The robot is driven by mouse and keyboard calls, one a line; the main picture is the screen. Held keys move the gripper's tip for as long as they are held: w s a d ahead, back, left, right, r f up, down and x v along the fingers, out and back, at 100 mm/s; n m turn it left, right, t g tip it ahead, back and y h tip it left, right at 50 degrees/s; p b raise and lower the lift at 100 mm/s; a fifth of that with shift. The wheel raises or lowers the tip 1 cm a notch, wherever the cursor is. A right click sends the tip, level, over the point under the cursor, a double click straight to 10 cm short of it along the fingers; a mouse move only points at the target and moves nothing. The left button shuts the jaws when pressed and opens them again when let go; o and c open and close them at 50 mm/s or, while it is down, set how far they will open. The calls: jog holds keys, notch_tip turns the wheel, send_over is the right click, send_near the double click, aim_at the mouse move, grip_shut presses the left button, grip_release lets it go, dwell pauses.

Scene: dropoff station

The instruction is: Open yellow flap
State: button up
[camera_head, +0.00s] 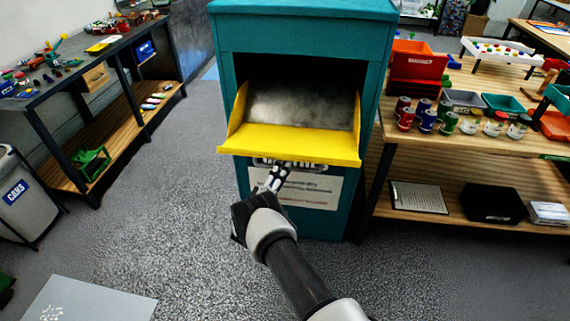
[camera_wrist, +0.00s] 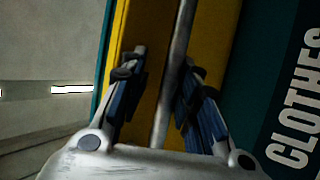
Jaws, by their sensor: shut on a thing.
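The yellow flap (camera_head: 290,143) on the teal clothes bin (camera_head: 305,35) is tilted outward and down, with a dark opening above it and a grey inner panel showing. My gripper (camera_head: 280,168) is just below the flap's front edge. In the wrist view, my gripper (camera_wrist: 165,68) has a finger on each side of a grey bar handle (camera_wrist: 176,70), which runs along the yellow flap (camera_wrist: 150,80). The gripper is shut on this handle. The head view mostly hides the handle under the flap's edge.
A wooden shelf bench (camera_head: 445,157) with cans, jars and trays stands close on the right. A dark workbench (camera_head: 75,75) with toys stands at the left, and a grey cans bin (camera_head: 22,195) at the far left. The floor in front is largely clear.

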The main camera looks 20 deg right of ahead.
jog(key=v, duration=1)
jog(key=shift+s+a, duration=0.15)
jog(key=shift+a, duration=0.15)
jog(key=shift+c, duration=0.4)
